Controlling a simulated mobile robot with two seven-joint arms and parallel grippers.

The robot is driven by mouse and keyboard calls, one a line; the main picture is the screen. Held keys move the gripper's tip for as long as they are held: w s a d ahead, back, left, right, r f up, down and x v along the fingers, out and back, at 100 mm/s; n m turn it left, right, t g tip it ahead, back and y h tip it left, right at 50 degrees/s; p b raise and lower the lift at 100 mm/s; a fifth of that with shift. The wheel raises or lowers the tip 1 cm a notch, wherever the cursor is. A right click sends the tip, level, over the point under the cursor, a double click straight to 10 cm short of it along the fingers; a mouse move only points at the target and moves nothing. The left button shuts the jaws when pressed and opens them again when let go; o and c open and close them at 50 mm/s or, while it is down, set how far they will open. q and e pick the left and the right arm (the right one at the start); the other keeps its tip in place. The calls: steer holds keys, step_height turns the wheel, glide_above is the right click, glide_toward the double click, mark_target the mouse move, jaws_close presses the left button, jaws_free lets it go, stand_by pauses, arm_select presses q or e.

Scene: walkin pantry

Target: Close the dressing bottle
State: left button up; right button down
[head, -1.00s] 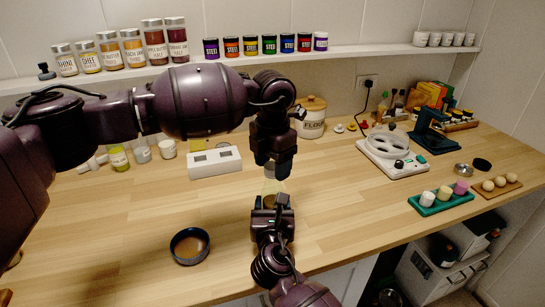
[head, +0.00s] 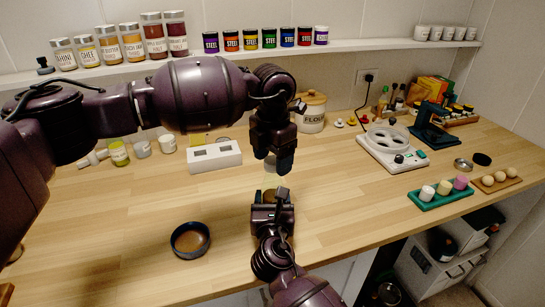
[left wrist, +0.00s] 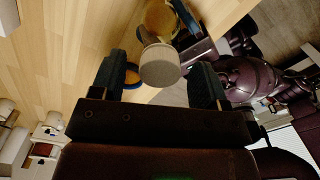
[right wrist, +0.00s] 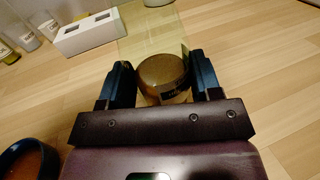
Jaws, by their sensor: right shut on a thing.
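My right gripper (head: 270,203) is shut on the dressing bottle, above the counter. The bottle's brown body with a dark label (right wrist: 163,75) shows between the fingers in the right wrist view (right wrist: 163,83), with a pale see-through part beyond it. My left gripper (head: 271,168) is just above the right one. In the left wrist view a whitish round cap-like piece (left wrist: 160,66) lies between the open left fingers (left wrist: 160,88), with a gap on each side. The brown bottle part (left wrist: 160,18) shows beyond it. I cannot tell whether the piece is seated on the bottle.
A dark bowl (head: 190,239) stands on the counter to the left. A white two-slot block (head: 214,157), a flour canister (head: 312,117) and a white appliance (head: 392,148) stand behind. A green tray (head: 440,198) is at the right. The counter around the grippers is clear.

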arm_select(q)
step_height(320, 180, up, 12)
stand_by(0.8)
arm_select(e)
steer(key=shift+c, duration=1.1)
jaws_free()
arm_select(q)
steer(key=shift+s+r+p, duration=0.1)
steer(key=shift+r+p, duration=0.25)
steer(key=shift+r, duration=0.25)
arm_select(e)
steer(key=s, duration=1)
steer(key=shift+s, duration=0.4)
